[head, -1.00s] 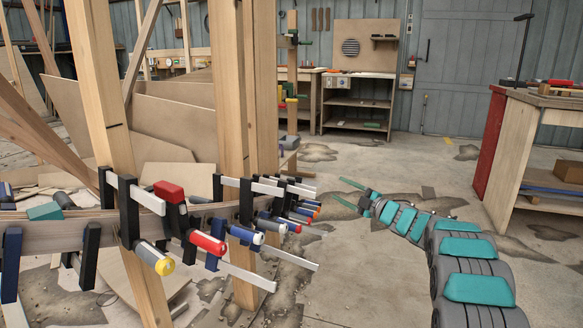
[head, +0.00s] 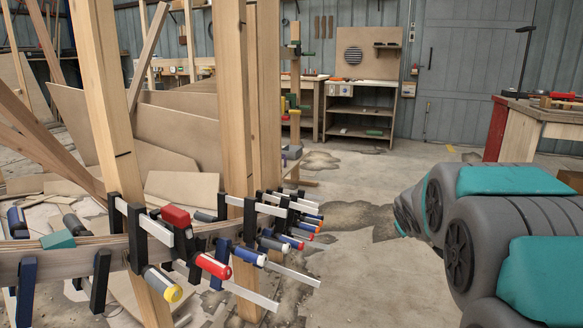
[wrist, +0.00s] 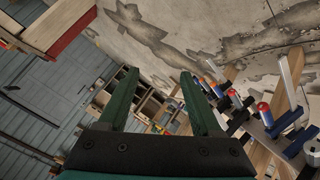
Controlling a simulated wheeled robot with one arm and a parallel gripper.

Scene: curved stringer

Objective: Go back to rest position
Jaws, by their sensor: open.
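My gripper (wrist: 158,80) shows in the wrist view with its two green fingers spread apart and nothing between them. In the head view my grey and teal arm fills the right side, and the gripper itself is hidden behind the arm links. The curved wooden stringer (head: 68,258) runs along the lower left of the head view, held by several clamps (head: 212,266). The clamps also show at the right of the wrist view (wrist: 265,112), apart from my fingers.
Upright wooden posts (head: 236,110) stand at the stringer. A shelf unit (head: 360,105) is at the back, and a workbench (head: 535,130) at the right. Plywood sheets (head: 180,130) lean at the left. The concrete floor (head: 350,170) between posts and workbench looks open.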

